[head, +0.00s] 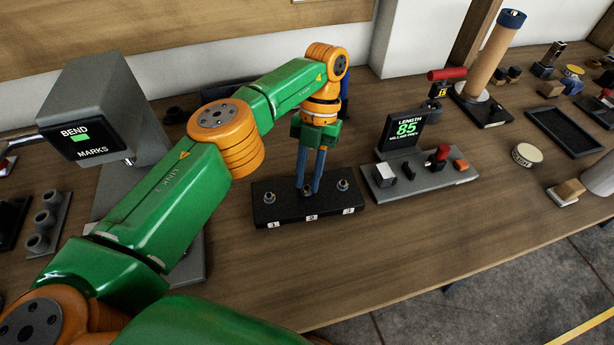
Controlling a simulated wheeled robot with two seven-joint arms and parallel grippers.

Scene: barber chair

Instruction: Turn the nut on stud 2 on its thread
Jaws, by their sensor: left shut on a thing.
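A black block (330,206) with studs marked 1, 2 and 3 stands on the wooden bench. Stud 1 (269,198) is at its left end and stud 3 (343,185) at its right end. My left gripper (309,188) points straight down over stud 2, its two blue fingers shut on the nut (307,190) there. The fingers hide part of the nut and stud, so I cannot tell how far the nut is down the thread. My right gripper does not show.
A grey machine reading "BEND MARKS" (95,95) stands left, behind my left arm. A length gauge reading 85 (405,130) stands right of the block. A round tin (526,155) and black tray (563,132) lie farther right. Bench in front of the block is clear.

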